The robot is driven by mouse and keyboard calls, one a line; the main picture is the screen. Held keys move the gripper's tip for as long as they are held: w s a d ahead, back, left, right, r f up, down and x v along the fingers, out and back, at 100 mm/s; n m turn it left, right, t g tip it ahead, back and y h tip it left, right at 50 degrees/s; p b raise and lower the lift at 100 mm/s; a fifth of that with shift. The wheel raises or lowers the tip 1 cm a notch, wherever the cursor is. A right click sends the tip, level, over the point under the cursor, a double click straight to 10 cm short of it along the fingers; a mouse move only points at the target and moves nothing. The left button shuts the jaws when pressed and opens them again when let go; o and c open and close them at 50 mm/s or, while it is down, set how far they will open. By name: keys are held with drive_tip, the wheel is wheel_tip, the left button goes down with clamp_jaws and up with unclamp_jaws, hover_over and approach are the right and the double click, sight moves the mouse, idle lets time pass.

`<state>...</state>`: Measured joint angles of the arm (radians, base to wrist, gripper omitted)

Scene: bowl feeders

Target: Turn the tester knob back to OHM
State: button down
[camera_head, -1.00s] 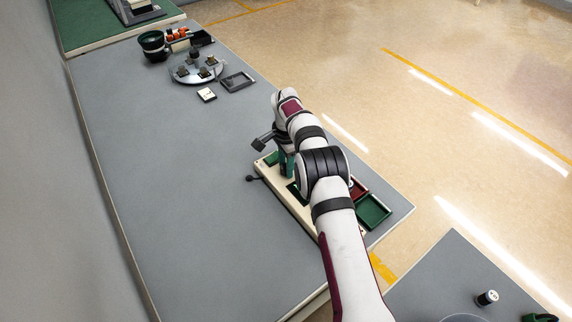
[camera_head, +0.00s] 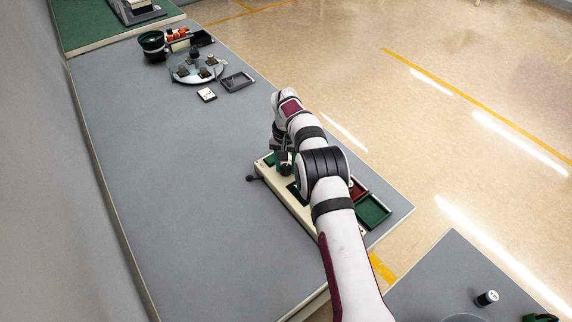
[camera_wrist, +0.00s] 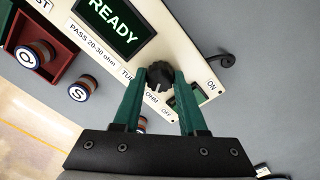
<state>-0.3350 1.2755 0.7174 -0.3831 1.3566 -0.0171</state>
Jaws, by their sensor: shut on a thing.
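The tester is a cream panel (camera_wrist: 187,50) with a lit screen (camera_wrist: 115,22) reading READY. Its black lobed knob (camera_wrist: 159,74) is between the green fingertips of my gripper (camera_wrist: 160,78) in the wrist view, and the gripper is shut on it. Labels OHM, OFF and ON are printed around the knob; the fingers partly cover the lettering, and I cannot tell where the knob points.
A green tray (camera_head: 374,211) is at the tester's right end. The table's left is clear.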

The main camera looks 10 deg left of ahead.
sight(286, 167)
drive_tip(key=shift+n, duration=0.9)
drive_tip(key=shift+c, duration=2.3)
unclamp_jaws()
drive_tip(key=shift+r, duration=0.1)
wheel_tip(286, 167, up, 16)
